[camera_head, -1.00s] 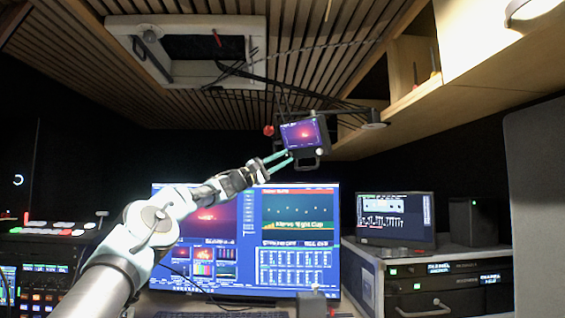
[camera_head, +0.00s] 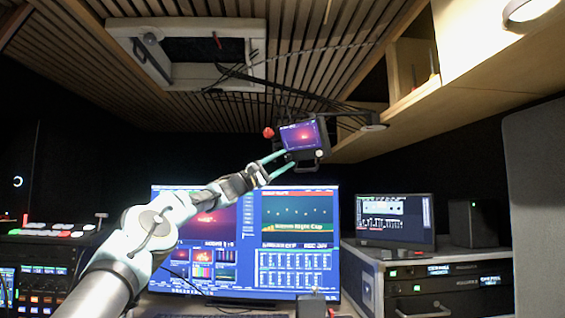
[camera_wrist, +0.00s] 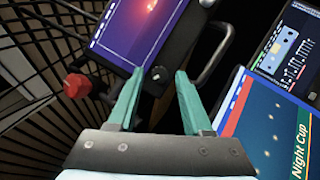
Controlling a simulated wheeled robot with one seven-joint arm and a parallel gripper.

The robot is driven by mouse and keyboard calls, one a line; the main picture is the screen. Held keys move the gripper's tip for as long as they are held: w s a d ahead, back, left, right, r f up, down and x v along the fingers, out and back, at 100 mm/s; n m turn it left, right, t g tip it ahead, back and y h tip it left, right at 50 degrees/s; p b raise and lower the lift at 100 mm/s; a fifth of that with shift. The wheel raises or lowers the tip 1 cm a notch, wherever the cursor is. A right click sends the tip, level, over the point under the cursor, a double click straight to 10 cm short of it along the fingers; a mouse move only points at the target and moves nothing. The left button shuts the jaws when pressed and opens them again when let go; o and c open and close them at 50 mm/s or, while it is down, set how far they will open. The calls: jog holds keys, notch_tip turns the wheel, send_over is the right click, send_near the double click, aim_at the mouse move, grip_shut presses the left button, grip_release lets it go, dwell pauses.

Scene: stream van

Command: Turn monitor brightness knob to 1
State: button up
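A small monitor (camera_head: 301,134) with a red and purple picture hangs from an arm below the ceiling; its screen also shows in the wrist view (camera_wrist: 150,28). A small round knob (camera_wrist: 157,73) sits on its lower bezel, between my fingertips as the wrist view sees it. A second, pale knob (camera_wrist: 207,3) is at the far end of that bezel; it shows at the lower right corner in the head view (camera_head: 319,154). My gripper (camera_head: 289,159) is open, its green fingers (camera_wrist: 159,72) apart at the bezel's lower edge. I cannot tell contact or any knob's setting.
A red knob (camera_head: 268,132) sticks out left of the small monitor. A dark handle (camera_wrist: 214,60) is right of my fingers. A wooden shelf (camera_head: 480,90) is upper right.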

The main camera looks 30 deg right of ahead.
jog(key=shift+o, duration=0.3)
jog(key=shift+w+a+f+b, duration=0.1)
jog(key=shift+a+f+b, duration=0.25)
jog(key=shift+b, duration=0.1)
jog(key=b+v, duration=0.6)
jog(key=v, duration=0.3)
jog(key=shift+a, duration=0.4)
jog(key=shift+f, duration=0.15)
